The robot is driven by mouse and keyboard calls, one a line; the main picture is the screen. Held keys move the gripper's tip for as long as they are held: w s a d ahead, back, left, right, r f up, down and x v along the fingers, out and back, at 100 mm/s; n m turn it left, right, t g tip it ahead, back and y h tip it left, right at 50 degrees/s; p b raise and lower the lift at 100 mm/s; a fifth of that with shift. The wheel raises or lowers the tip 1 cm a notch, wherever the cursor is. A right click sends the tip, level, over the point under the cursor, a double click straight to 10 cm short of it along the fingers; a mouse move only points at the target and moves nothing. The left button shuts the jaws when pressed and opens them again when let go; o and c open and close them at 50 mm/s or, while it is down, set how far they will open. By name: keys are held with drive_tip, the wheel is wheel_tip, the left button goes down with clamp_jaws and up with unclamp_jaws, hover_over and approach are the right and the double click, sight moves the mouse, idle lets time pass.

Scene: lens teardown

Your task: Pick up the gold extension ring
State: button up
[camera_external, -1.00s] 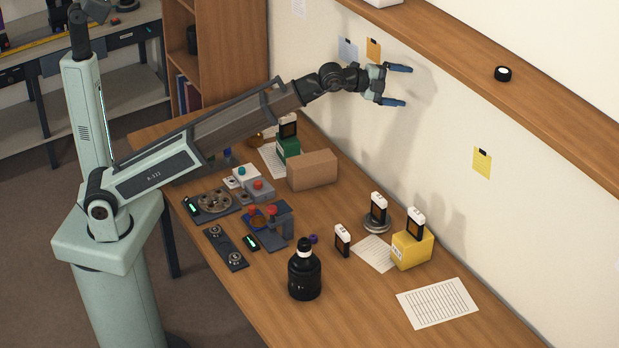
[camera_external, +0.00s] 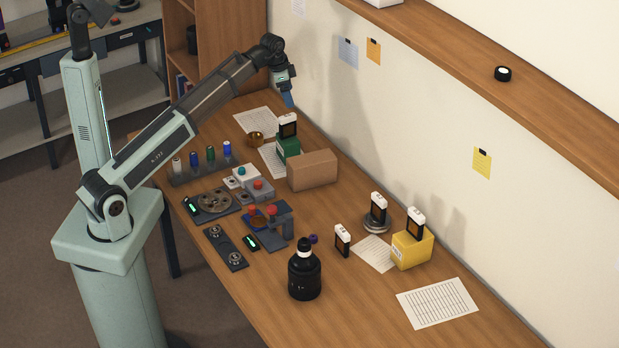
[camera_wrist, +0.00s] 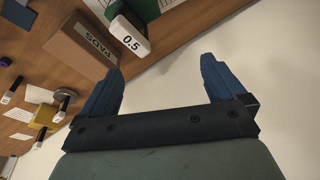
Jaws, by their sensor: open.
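The gold extension ring (camera_external: 255,139) lies on the table near its far left part, between the rack of coloured vials and the green box. My gripper (camera_external: 289,101) is above the table's back edge near the wall, pointing down, up and to the right of the ring in the external view. In the wrist view my gripper (camera_wrist: 160,85) is open, its two blue fingers wide apart with nothing between them. The ring does not show in the wrist view.
A green box (camera_external: 287,148) with a white-topped tag stands right of the ring; the tag (camera_wrist: 129,40) reads 0.5 in the wrist view. A cardboard box (camera_external: 312,169) is in front of it. A vial rack (camera_external: 204,171) is left. A dark bottle (camera_external: 304,275) stands nearer.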

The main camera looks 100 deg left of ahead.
drive_tip(key=s+a+f+n+g+h, duration=0.1)
drive_tip(key=s+f+n, duration=0.1)
drive_tip(key=s+f, duration=0.35)
drive_tip(key=s+a+f+n+g+h, duration=0.1)
drive_tip(key=s+a+f+n+g, duration=0.15)
drive_tip(key=s, duration=0.55)
hover_over(255, 136)
drive_tip(key=shift+n+t, duration=0.25)
drive_tip(key=shift+t, duration=0.2)
drive_tip(key=f, duration=0.8)
drive_tip(key=shift+a+f, duration=0.1)
drive_tip(key=shift+a, duration=0.1)
drive_tip(key=shift+d+f, duration=0.1)
drive_tip(key=shift+f, duration=3.05)
drive_tip(key=shift+c, duration=0.3)
drive_tip(key=c, duration=1.1)
drive_tip(key=shift+r, duration=0.1)
